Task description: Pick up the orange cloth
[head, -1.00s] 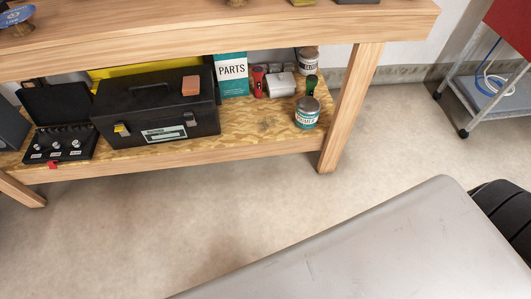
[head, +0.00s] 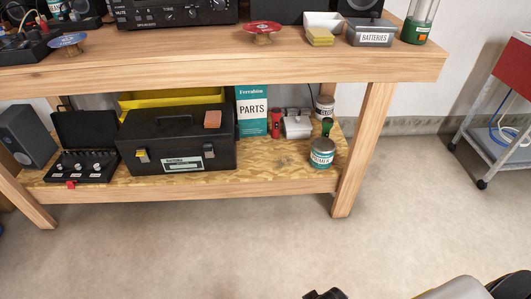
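A small orange-brown folded piece (head: 212,118), which looks like the orange cloth, lies on the right end of the lid of a black toolbox (head: 200,148) in the head view. The toolbox stands on the lower shelf (head: 270,180) of a wooden workbench, under its top. I cannot make out the piece's weave. Neither gripper clearly shows. A small black part (head: 325,294) pokes in at the bottom edge, and I cannot tell what it is.
A teal PARTS box (head: 251,110), red torch (head: 275,123) and paint can (head: 322,153) stand right of the toolbox. An open black case (head: 85,163) stands left. A bench leg (head: 362,150) bounds the shelf. The floor (head: 230,250) in front is clear. A grey panel (head: 455,289) is bottom right.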

